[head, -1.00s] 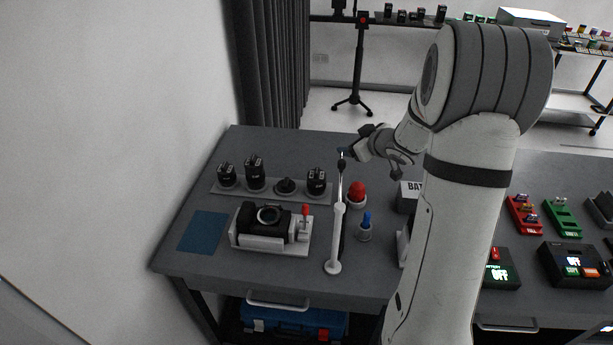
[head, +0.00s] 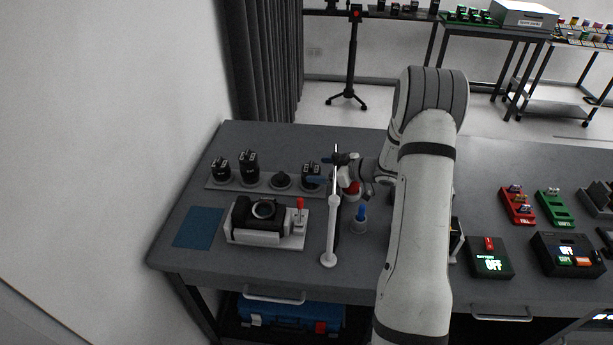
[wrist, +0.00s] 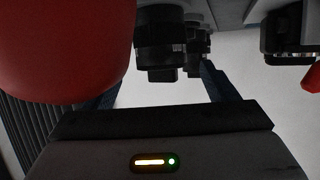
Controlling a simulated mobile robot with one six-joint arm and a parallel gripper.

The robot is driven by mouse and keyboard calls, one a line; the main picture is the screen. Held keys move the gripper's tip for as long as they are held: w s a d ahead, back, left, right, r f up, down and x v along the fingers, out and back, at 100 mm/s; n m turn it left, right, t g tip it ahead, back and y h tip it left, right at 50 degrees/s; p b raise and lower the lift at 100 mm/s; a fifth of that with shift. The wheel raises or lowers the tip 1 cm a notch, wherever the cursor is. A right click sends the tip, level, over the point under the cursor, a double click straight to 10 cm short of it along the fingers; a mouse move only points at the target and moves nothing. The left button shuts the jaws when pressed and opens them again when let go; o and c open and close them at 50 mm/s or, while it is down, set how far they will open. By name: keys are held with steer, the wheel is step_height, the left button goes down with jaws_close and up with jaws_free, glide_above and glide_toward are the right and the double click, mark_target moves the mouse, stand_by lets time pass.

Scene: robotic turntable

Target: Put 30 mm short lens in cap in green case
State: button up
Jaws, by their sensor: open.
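Several black lenses stand in a row on a grey strip (head: 233,186) at the back left of the table: a lens at the left (head: 220,169), a taller one (head: 249,163), a low cap-like piece (head: 281,180) and a lens at the right end (head: 311,174). Their labels are too small to read, so I cannot tell which is the 30 mm short lens. My gripper (head: 326,170) is open beside the right-end lens. In the wrist view, a black lens (wrist: 160,50) shows beyond and between the open fingers (wrist: 157,84). I cannot pick out a green case for certain.
A red bulb (head: 352,187) is close beside my gripper and fills the upper left of the wrist view (wrist: 60,45). A white post (head: 333,220) stands in front. A camera (head: 258,214) sits in a white holder. A green tray (head: 549,203) lies right.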

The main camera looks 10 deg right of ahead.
steer(key=x, duration=0.3)
steer(key=shift+d, duration=0.1)
steer(key=c, duration=1.3)
